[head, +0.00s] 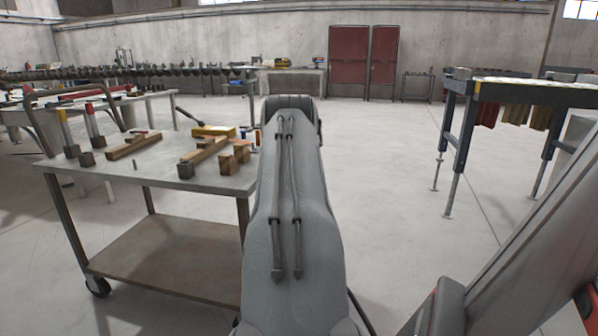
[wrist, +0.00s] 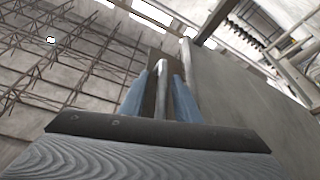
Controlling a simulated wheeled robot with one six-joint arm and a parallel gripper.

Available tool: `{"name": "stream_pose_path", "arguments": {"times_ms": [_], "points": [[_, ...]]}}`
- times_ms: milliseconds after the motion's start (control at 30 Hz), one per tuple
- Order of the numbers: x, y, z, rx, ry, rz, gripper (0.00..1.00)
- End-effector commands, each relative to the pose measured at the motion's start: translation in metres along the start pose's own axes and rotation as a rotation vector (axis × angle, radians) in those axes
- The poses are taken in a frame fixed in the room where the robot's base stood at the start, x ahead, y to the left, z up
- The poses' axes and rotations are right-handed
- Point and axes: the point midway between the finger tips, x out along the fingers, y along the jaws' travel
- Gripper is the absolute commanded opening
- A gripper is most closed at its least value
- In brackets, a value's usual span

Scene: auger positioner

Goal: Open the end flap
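My gripper (wrist: 161,82) shows in the wrist view as two blue fingers pointing up and away from a dark mount. A narrow light-grey upright bar (wrist: 162,92) stands between the fingers. I cannot tell whether the fingers touch it or what it belongs to. A brownish surface shows just behind the fingertips. A large flat grey panel (wrist: 235,105) slopes away on the right, close beside the right finger. I cannot make out the end flap for certain in either view. In the head view my arm fills the middle and my gripper is out of sight.
A wheeled metal workbench (head: 110,170) with wooden blocks (head: 205,150) and tools stands at the left. A dark-legged stand (head: 460,130) is at the right. A slanted grey structure fills the lower right. Open concrete floor (head: 385,180) lies ahead, with red doors (head: 348,55) at the back.

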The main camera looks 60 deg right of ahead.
Motion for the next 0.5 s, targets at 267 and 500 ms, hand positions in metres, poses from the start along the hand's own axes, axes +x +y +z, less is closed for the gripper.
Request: {"name": "stream_pose_path", "arguments": {"times_ms": [267,500], "points": [[-0.046,-0.001,0.000,-0.001,-0.004,-0.003,0.29],[-0.069,0.000,0.001,-0.001,-0.003,0.000,0.29]]}}
